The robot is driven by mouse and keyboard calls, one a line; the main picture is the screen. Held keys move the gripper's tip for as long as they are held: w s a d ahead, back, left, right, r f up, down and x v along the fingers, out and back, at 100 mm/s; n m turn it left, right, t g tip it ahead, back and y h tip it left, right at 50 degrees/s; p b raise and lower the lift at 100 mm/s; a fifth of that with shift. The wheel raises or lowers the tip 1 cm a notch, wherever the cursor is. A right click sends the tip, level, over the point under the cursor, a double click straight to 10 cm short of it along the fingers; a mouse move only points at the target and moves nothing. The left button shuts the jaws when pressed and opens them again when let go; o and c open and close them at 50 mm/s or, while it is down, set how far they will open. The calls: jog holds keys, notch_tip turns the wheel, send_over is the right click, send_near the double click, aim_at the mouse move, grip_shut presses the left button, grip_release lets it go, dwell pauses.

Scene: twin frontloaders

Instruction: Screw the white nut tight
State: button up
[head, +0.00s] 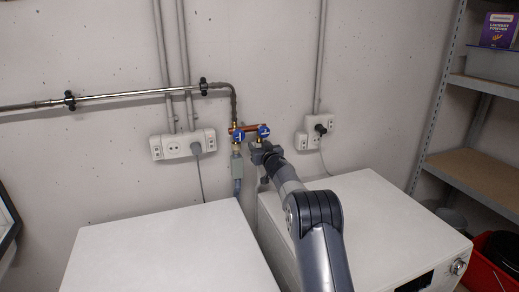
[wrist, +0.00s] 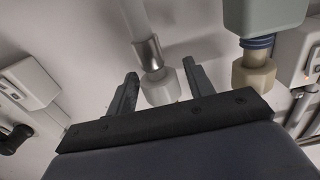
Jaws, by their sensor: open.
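The white nut (wrist: 160,88) sits on the end of a pale hose with a metal sleeve (wrist: 147,53), seen in the wrist view. My gripper (wrist: 160,70) is open, with one finger on each side of the nut. A gap shows between the left finger and the nut; the right finger is very close, and I cannot tell whether it touches. The lower part of the nut is hidden behind the gripper body. In the head view my gripper (head: 261,151) is just below the right blue valve (head: 263,131) and hides the nut.
A beige nut (wrist: 254,72) under a grey-green box (wrist: 265,16) is close on the right in the wrist view. In the head view, the left blue valve (head: 239,137) has a hose with a grey box (head: 237,166). Two white machines (head: 165,255) (head: 385,225) stand below.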

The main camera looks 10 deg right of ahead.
jog(key=c, duration=0.8)
jog(key=shift+r+p, duration=0.1)
jog(key=shift+p, duration=0.4)
jog(key=shift+c, duration=0.2)
